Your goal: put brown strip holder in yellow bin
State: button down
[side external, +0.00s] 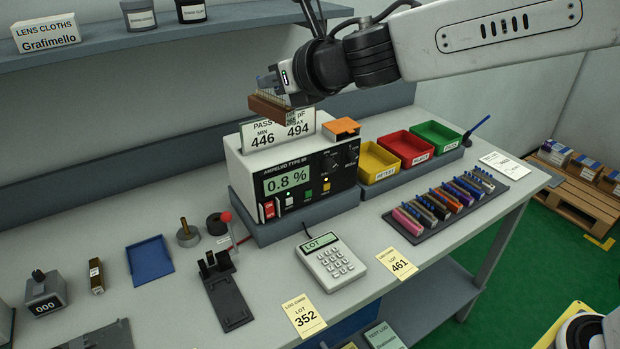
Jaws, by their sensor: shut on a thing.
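The brown strip holder (268,107) is a brown block with a row of fine pale strips or pins on its upper side. My gripper (276,86) is shut on it and holds it in the air, in front of the pass card on top of the white meter. The jaws partly hide its right end. The yellow bin (378,177) stands to the right of the meter, lower than my gripper, with a label reading RETEST on its front. I see nothing inside it.
A red bin (408,148) and a green bin (437,136) stand right of the yellow one. The white meter (247,166) with an orange block (341,127) on top stands left of it. A rack of coloured holders (447,209) lies in front. A shelf (130,41) hangs behind.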

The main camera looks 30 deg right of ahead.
jog(key=w+d+n+g+y, duration=0.15)
jog(key=w+d, duration=0.25)
jog(key=d, duration=0.4)
jog(key=w+d+n+y, duration=0.2)
jog(key=w+d, duration=0.1)
jog(key=d, duration=0.4)
jog(key=s+d+n+g+y, duration=0.1)
jog(key=s+d, duration=0.1)
jog(key=d, duration=0.8)
jog(key=s+d+n+g+y, duration=0.1)
jog(key=s+d+n+y, duration=0.15)
jog(key=d, duration=0.65)
notch_tip(320, 180, down, 18)
jog(key=shift+s+d+f+m+h, duration=0.15)
jog(key=shift+s+d+m+h, duration=0.05)
jog(key=shift+m+h, duration=0.1)
